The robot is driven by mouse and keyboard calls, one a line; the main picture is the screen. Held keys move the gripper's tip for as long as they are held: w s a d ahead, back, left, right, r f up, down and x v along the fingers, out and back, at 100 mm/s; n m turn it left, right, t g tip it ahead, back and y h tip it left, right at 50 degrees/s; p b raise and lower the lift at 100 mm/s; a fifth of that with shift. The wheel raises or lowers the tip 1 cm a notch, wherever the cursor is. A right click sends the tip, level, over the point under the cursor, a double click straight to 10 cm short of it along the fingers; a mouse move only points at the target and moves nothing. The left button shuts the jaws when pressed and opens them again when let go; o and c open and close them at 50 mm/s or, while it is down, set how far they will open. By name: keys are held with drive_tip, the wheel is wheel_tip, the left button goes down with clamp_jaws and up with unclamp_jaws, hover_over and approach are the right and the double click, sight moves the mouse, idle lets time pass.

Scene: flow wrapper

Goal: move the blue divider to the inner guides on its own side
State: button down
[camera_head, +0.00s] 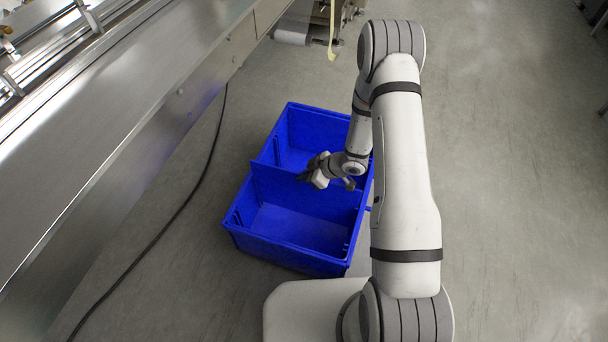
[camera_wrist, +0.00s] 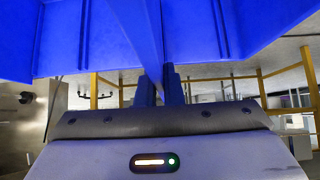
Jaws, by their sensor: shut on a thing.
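The blue divider (camera_head: 272,176) stands across the blue crate (camera_head: 229,217) and splits it into a far and a near compartment. It looks upright, and whether its ends sit in guides cannot be told. My gripper (camera_head: 311,178) is at the divider's top edge, right of its middle. In the wrist view, my gripper (camera_wrist: 159,88) is shut on the divider (camera_wrist: 142,30), whose edge runs between the two fingers. Thin vertical guide ribs (camera_wrist: 220,28) show on the blue surface on both sides of it.
The crate is on the grey floor, and both compartments look empty. A long metal machine (camera_head: 120,110) runs along the left, with a black cable (camera_head: 180,210) on the floor between. A machine part with a roller (camera_head: 293,33) overhangs beyond the crate.

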drive_tip(key=shift+f, duration=0.2)
drive_tip(key=c, duration=1.5)
unclamp_jaws()
drive_tip(key=p+v, duration=0.3)
drive_tip(key=v, duration=0.5)
